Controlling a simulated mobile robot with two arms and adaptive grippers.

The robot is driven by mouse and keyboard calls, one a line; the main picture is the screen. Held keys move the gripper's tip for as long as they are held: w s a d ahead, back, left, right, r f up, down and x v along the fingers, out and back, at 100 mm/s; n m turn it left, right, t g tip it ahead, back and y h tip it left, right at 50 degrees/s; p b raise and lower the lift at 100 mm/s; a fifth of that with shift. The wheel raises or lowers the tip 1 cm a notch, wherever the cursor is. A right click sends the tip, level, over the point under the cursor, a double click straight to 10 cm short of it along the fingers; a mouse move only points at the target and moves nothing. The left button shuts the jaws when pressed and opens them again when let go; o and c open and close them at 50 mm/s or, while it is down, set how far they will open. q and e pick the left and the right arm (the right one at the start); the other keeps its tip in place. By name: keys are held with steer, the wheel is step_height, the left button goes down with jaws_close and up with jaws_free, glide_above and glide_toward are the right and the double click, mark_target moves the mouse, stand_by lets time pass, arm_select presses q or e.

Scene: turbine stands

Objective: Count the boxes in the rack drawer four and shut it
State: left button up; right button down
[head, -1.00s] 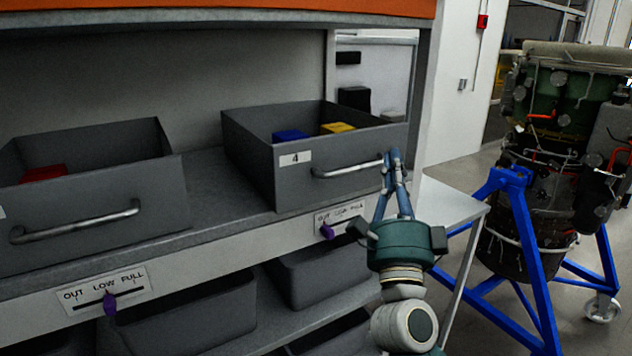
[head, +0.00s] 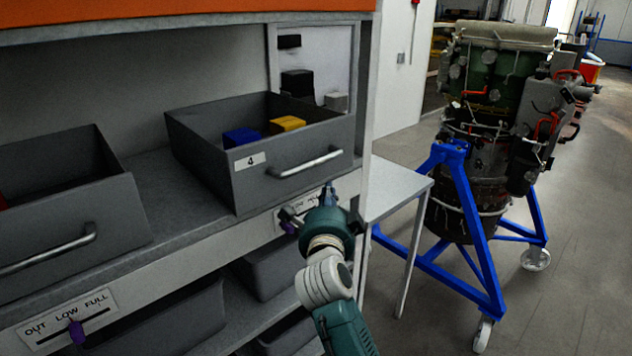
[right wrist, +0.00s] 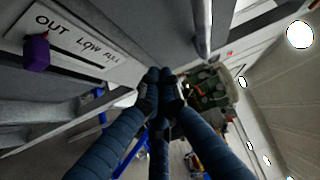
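Rack drawer four (head: 240,190), a grey bin marked 4, stands pulled out on the shelf. Inside I see a blue box (head: 241,137) and a yellow box (head: 287,123); its front wall hides part of the floor. Its bar handle (head: 305,164) is free; a bar also shows in the right wrist view (right wrist: 203,28). My right gripper (head: 328,190) is below the handle, by the OUT LOW FULL label (right wrist: 75,38), whose purple slider (right wrist: 36,52) sits at OUT. Its fingertips (right wrist: 160,77) are together, apparently with nothing between them. My left gripper is not in view.
Grey bins (head: 170,325) fill the lower shelf. A turbine on a blue stand (head: 470,240) is at the right beyond a small side table (head: 395,188).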

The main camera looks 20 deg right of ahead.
mark_target(318, 177)
steer(key=shift+w+a+p, duration=0.15)
steer(key=shift+w+a, duration=0.25)
steer(key=shift+w, duration=0.5)
steer(key=shift+w+a+p, duration=0.15)
steer(key=shift+w+a, duration=0.2)
steer(key=shift+w, duration=0.5)
steer(key=shift+d, duration=0.1)
